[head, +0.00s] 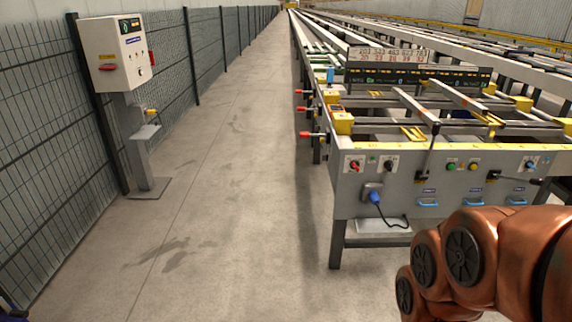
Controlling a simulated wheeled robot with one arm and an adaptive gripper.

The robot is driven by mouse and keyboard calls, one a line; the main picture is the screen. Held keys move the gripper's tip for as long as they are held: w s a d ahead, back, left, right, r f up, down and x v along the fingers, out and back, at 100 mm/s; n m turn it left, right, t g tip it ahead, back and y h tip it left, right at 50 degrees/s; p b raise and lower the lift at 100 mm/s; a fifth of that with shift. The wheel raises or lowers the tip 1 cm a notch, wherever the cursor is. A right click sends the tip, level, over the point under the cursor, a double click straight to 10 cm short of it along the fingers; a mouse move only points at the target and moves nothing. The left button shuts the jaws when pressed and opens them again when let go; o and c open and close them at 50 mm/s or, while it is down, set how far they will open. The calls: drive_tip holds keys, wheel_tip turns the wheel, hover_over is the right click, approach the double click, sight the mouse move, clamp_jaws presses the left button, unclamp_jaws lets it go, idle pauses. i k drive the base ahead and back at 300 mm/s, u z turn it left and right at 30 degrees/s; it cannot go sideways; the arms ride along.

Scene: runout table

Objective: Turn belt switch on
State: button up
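The runout table's grey front panel (343,190) carries several controls. A red rotary knob (354,165) and a black rotary knob (390,166) sit on white plates at its left. A green button (451,167) and a yellow button (474,167) are near the middle, and a blue knob (531,164) is further right. The labels are too small to read, so I cannot tell which one is the belt switch or how it is set. My copper-coloured arm covers the lower right of the head view. My gripper is not in view.
A blue plug (375,197) with a black cable hangs below the knobs. Red-tipped handles (305,135) stick out from the table's left side. A white control box (114,54) on a post stands by the mesh fence (45,130). The concrete aisle (220,190) between is clear.

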sight(354, 164)
drive_tip(key=u, duration=0.6)
drive_tip(key=i, duration=1.25)
